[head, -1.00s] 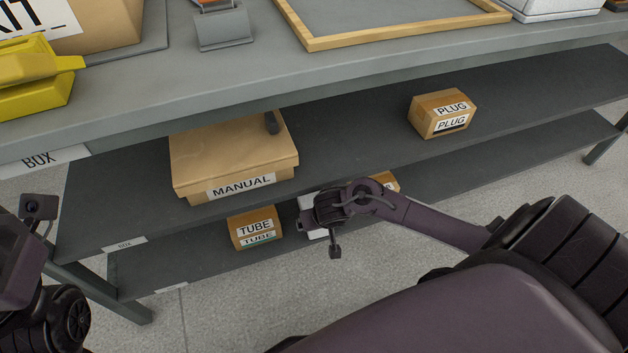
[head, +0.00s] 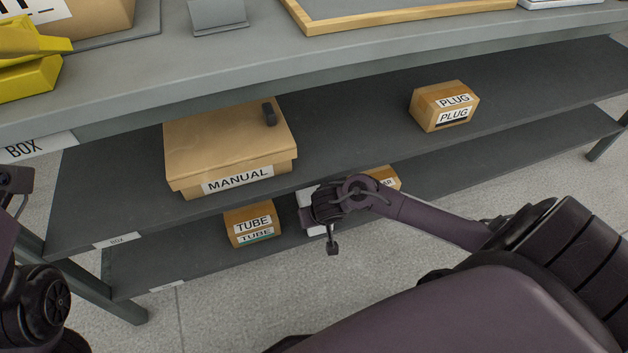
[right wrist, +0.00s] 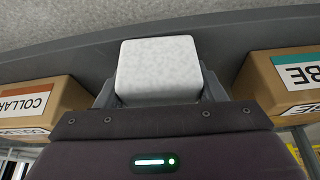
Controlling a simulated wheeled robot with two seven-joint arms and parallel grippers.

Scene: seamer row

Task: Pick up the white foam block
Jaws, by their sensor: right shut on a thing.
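The white foam block (right wrist: 158,68) sits between the fingers of my right gripper (right wrist: 158,92) in the right wrist view, with a finger along each side. In the head view my right gripper (head: 322,215) is at the front of the lowest shelf. It hides most of the foam block (head: 307,198), leaving white parts showing at its left. My right gripper is shut on the block. I cannot tell whether the block touches the shelf. Part of my left arm shows at the left edge, but its fingers are out of view.
A TUBE box (head: 252,224) stands left of the block and a COLLAR box (right wrist: 40,105) on its other side, both on the lowest shelf (head: 185,262). The middle shelf (head: 340,125) above holds a MANUAL box (head: 228,150) and a PLUG box (head: 444,106). The grey tabletop (head: 200,70) is higher up.

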